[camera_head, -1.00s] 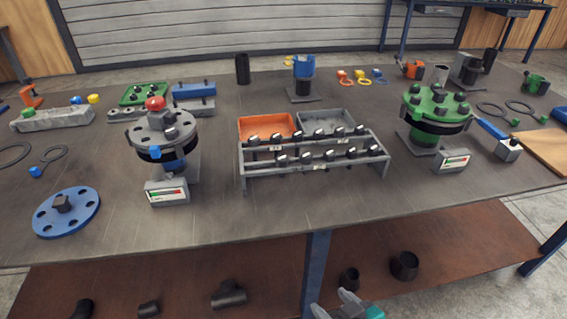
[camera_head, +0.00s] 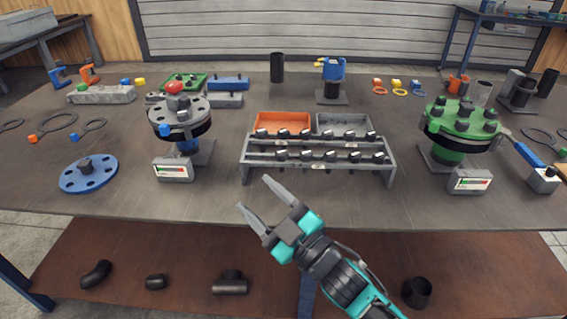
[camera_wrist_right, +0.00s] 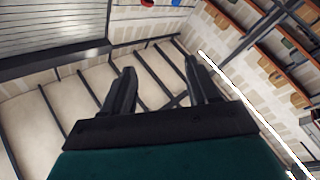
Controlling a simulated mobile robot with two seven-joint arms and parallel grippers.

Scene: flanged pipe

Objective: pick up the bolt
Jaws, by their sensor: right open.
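Several dark bolts with bright heads stand in two rows in a grey bolt rack (camera_head: 318,172) at the middle of the table; one bolt (camera_head: 330,156) is in the front row. My right gripper (camera_head: 253,194) is open and empty, in front of the rack and below its left part in the head view. It touches no bolt. In the right wrist view its two fingers (camera_wrist_right: 160,88) stand apart with nothing between them, and only walls, floor and shelving show beyond. My left gripper is not in view.
An orange bin (camera_head: 283,122) and a grey bin (camera_head: 343,123) sit behind the rack. A grey flanged pipe (camera_head: 180,118) stands left and a green flanged pipe (camera_head: 461,125) right. A blue flange (camera_head: 90,176) lies far left. The table front is mostly clear.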

